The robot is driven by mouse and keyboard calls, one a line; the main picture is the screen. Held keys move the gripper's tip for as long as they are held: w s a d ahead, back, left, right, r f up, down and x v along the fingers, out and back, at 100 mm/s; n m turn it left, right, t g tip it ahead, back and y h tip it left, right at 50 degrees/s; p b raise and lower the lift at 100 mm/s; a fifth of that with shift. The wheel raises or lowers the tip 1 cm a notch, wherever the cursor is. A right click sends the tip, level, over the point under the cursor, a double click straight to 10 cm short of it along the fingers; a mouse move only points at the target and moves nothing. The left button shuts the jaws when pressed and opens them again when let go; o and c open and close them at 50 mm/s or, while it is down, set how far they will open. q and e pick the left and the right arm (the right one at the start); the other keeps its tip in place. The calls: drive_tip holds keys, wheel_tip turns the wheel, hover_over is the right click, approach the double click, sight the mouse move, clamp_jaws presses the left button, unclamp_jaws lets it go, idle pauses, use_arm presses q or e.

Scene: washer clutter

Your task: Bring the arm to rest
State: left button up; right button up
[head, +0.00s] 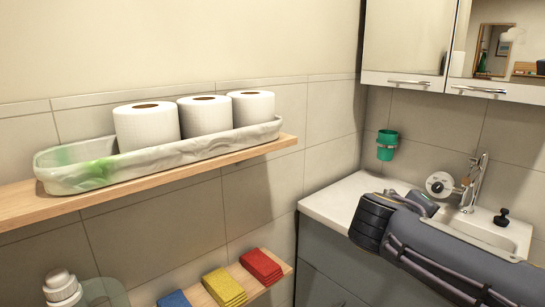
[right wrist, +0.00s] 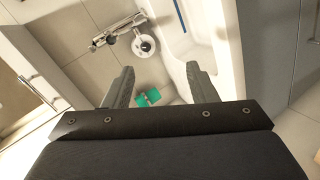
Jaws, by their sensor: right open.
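My right arm (head: 440,245) reaches in from the lower right of the head view, over the washbasin counter. Its fingertips are hard to make out there. In the right wrist view my right gripper (right wrist: 160,72) is open, its two dark fingers spread apart with nothing held between them. A green cup (right wrist: 147,98) shows beyond and between the fingers, apart from them. In the head view a green cup (head: 387,144) is on the tiled wall above the counter. My left gripper is not in view.
The counter (head: 335,200) carries a tap (head: 474,182) and a round white object (head: 439,184). A mirrored cabinet (head: 410,45) hangs above. At left, a wooden shelf (head: 90,205) holds a tray (head: 150,160) with three toilet rolls (head: 204,117). Folded cloths (head: 224,286) lie lower.

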drive_tip(key=s+d+f+m+g+y+b, duration=0.15)
drive_tip(key=s+f+y+b, duration=0.35)
drive_tip(key=f, duration=0.6)
drive_tip(key=s+d+f+g+y+b, duration=0.1)
drive_tip(key=s+f+g+b, duration=0.1)
drive_tip(key=s+f, duration=0.6)
drive_tip(key=s+a+f+m+y+b, duration=0.2)
drive_tip(key=s+a+f+y+b, duration=0.3)
drive_tip(key=f, duration=0.4)
drive_tip(key=s+a+f+m+y+b, duration=0.3)
drive_tip(key=s+a+f+b, duration=0.15)
drive_tip(key=s+f, duration=0.4)
wheel_tip(320, 180, up, 38)
drive_tip(key=p, duration=3.8)
drive_tip(key=shift+w+a+r+p, duration=0.2)
drive_tip(key=shift+w+a+p, duration=0.15)
drive_tip(key=shift+w+a, duration=0.1)
